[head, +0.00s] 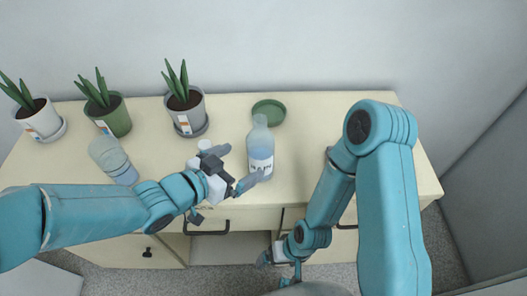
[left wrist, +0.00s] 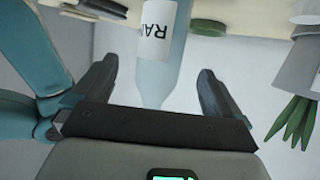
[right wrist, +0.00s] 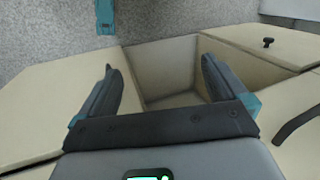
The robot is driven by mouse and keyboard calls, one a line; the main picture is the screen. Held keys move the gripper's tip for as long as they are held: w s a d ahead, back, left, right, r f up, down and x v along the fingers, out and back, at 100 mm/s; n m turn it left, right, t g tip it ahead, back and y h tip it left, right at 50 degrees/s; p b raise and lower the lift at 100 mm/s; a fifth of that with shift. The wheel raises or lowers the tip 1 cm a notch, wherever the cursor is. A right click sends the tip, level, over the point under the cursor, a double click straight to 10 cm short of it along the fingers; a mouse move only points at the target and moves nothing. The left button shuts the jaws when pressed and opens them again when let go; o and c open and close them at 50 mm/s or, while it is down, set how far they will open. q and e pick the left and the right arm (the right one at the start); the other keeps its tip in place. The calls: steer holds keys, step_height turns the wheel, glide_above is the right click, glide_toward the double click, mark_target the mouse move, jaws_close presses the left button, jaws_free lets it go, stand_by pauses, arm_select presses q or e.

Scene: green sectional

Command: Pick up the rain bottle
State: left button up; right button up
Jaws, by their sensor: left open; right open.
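The rain bottle (head: 261,148) is clear with bluish contents and a white label, and stands upright near the middle of the cabinet top. In the left wrist view the bottle (left wrist: 158,30) shows "RAI" on its label and lies between the two spread fingers. My left gripper (head: 238,166) is open just left of the bottle in the head view, with one finger near its lower front. I cannot tell whether either finger touches it. My right gripper (head: 275,270) is open and empty, low in front of the cabinet; its fingers (right wrist: 158,75) are spread in the right wrist view.
Potted plants (head: 184,105) line the back left, and a green dish (head: 269,112) sits behind the rain bottle. An open, empty-looking compartment (right wrist: 170,65) lies before my right gripper. The cabinet top's right part is clear.

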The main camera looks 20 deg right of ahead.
mark_target(255, 129)
arm_select(q)
steer(key=x, duration=0.2)
steer(key=shift+w+d+f, duration=0.2)
steer(key=shift+w+d, duration=0.05)
steer(key=x, duration=0.5)
steer(key=shift+w+d+p, duration=0.15)
steer(key=shift+d+p, duration=0.1)
steer(key=shift+p, duration=0.1)
steer(key=shift+c, duration=0.4)
steer(key=c, duration=1.1)
steer(key=shift+r, duration=0.15)
step_height(255, 129, up, 9)
steer(key=shift+f+p, duration=0.1)
steer(key=shift+p, duration=0.95)
step_height(255, 129, up, 11)
steer(key=p, duration=0.5)
